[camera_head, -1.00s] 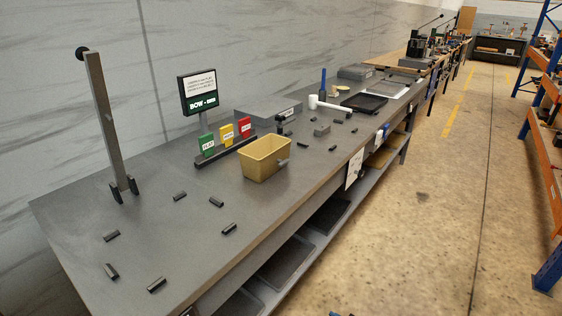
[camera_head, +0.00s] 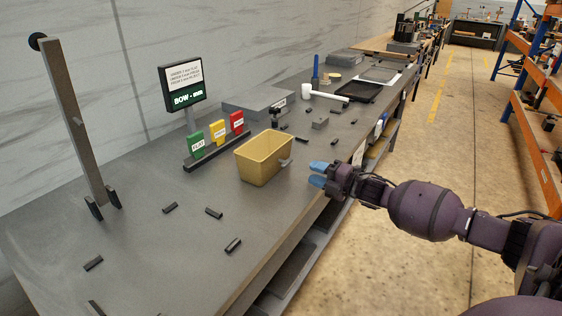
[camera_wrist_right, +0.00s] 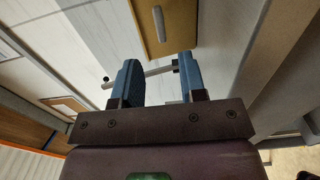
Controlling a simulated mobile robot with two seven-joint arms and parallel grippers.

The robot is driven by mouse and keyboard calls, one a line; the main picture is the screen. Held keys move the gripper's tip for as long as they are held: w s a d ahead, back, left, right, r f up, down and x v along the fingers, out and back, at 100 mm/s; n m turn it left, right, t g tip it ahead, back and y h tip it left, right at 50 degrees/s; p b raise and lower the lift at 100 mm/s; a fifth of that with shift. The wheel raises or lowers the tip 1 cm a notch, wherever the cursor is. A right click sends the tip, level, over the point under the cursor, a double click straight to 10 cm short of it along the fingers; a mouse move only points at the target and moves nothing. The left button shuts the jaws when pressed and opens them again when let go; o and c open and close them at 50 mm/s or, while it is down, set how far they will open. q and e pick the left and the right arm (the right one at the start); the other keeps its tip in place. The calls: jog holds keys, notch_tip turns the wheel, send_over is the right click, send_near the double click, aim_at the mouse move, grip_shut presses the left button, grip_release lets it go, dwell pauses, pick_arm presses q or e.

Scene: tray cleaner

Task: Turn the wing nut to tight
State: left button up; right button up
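A small grey piece that looks like the wing nut (camera_head: 285,162) sticks out from the right side of a yellow bin (camera_head: 252,168) on the bench. In the right wrist view it is the grey bar (camera_wrist_right: 159,24) on the bin's yellow face (camera_wrist_right: 178,38). Which way it is turned against any mark cannot be told. My right gripper (camera_head: 317,174) has blue fingertips, spread apart and empty, just right of the grey piece and clear of it. In the wrist view the open fingers (camera_wrist_right: 160,80) sit below the bin. My left gripper is not in view.
A sign (camera_head: 183,89) stands behind green, yellow and red blocks (camera_head: 217,132). A tall bar (camera_head: 76,120) leans at the left. Several dark pieces (camera_head: 213,213) lie on the bench (camera_head: 150,250). A white-headed mallet (camera_head: 325,94) and black tray (camera_head: 358,92) lie farther back.

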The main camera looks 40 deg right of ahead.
aim_at(289, 164)
jog(key=shift+b+x, duration=0.9)
jog(key=shift+x, duration=4.15)
grip_shut()
